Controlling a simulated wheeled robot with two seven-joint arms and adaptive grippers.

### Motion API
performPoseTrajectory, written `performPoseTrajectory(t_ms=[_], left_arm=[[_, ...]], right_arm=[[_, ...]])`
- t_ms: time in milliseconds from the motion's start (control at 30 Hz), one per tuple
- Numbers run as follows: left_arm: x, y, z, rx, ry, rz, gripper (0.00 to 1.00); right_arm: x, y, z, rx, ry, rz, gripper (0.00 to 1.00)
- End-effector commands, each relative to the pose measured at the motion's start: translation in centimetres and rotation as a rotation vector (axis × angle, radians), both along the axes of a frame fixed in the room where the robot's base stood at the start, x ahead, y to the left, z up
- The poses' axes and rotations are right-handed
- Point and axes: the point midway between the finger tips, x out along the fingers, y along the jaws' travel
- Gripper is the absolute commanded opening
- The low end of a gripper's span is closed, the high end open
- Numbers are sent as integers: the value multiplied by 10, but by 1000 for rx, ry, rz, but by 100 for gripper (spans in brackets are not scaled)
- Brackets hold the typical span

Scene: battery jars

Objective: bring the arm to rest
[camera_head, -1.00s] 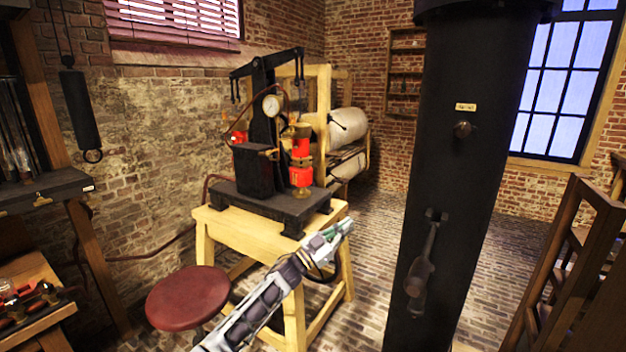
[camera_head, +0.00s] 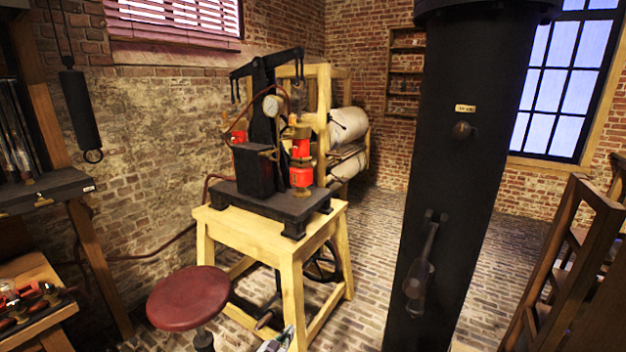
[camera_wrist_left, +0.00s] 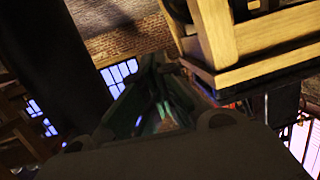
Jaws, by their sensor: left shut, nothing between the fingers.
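My left gripper (camera_head: 280,338) shows only as a small tip at the bottom edge of the head view, in front of the wooden stand's near leg. The rest of the left arm is out of that picture. In the left wrist view, the gripper's fingers (camera_wrist_left: 160,85) are shut, with nothing seen between them. That view is tilted and dark. My right gripper is in neither view.
A wooden stand (camera_head: 245,232) bears a black machine (camera_head: 262,150) with a gauge and red jars (camera_head: 301,165). A red stool (camera_head: 188,298) stands in front. A black column (camera_head: 450,180) rises at right. The brick floor (camera_head: 372,255) between stand and column is clear.

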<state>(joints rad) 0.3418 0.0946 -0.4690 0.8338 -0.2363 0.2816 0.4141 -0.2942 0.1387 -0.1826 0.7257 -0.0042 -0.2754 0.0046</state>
Motion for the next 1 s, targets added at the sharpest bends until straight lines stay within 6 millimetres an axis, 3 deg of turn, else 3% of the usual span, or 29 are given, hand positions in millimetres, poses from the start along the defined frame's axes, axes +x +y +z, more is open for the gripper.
performPoseTrajectory(t_ms=[100, 367, 500, 667, 1000], left_arm=[[-29, 21, -46, 34, 85, 41, 0], [-97, 65, -134, 107, 262, 117, 0], [-141, 87, -177, 148, 360, 151, 0], [-194, 112, -221, 194, 469, 184, 0], [-323, 161, -298, 289, 706, 236, 0]], right_arm=[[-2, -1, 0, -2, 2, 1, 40], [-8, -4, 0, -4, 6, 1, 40], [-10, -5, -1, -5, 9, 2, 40], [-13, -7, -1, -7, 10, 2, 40], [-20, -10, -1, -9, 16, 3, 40]])
